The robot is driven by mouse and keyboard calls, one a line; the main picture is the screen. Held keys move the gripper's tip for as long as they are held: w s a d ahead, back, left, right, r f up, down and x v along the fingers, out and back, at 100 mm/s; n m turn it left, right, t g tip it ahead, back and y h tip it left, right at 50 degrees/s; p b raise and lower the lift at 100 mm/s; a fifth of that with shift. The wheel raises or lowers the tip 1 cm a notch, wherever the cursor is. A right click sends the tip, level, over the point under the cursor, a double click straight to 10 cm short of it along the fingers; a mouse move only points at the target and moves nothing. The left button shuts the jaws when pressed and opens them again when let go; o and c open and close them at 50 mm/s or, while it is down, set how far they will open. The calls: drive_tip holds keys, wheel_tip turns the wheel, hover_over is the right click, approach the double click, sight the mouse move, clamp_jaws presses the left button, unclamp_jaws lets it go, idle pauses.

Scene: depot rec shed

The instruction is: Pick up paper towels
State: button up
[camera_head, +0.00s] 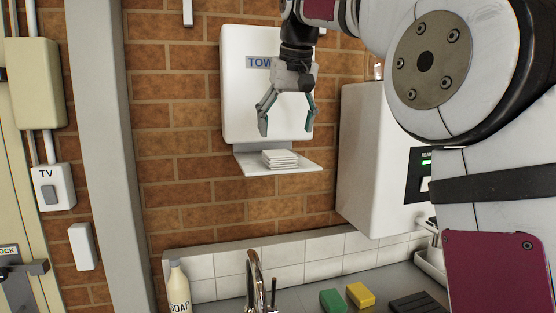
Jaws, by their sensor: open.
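A small stack of white folded paper towels (280,158) lies on the tray (248,167) at the foot of a white wall dispenser (236,104) with a label whose visible letters read "TOW". My gripper (287,134) points down in front of the dispenser, its fingers spread apart and empty. In the picture its fingertips are just above the stack, and I see a gap between them and the towels. The gripper and wrist cover part of the dispenser and its label. I cannot tell how far the fingers are from the wall.
A white box unit (365,160) with a dark panel hangs to the right. Below are a tap (254,280), a soap bottle (178,289), a green sponge (333,300) and a yellow sponge (360,295). Bare brick wall is left of the dispenser.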

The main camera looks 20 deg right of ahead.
sight(279, 152)
drive_tip(key=shift+x, duration=1.1)
drive_tip(key=shift+w+a+p+x, duration=0.15)
drive_tip(key=shift+p+x, duration=0.2)
drive_tip(key=shift+x, duration=0.95)
drive_tip(key=shift+w+a+p+x, duration=0.15)
drive_tip(key=shift+p+x, duration=0.15)
drive_tip(key=shift+x, duration=1)
drive_tip(key=shift+r, duration=0.2)
drive_tip(key=c, duration=0.9)
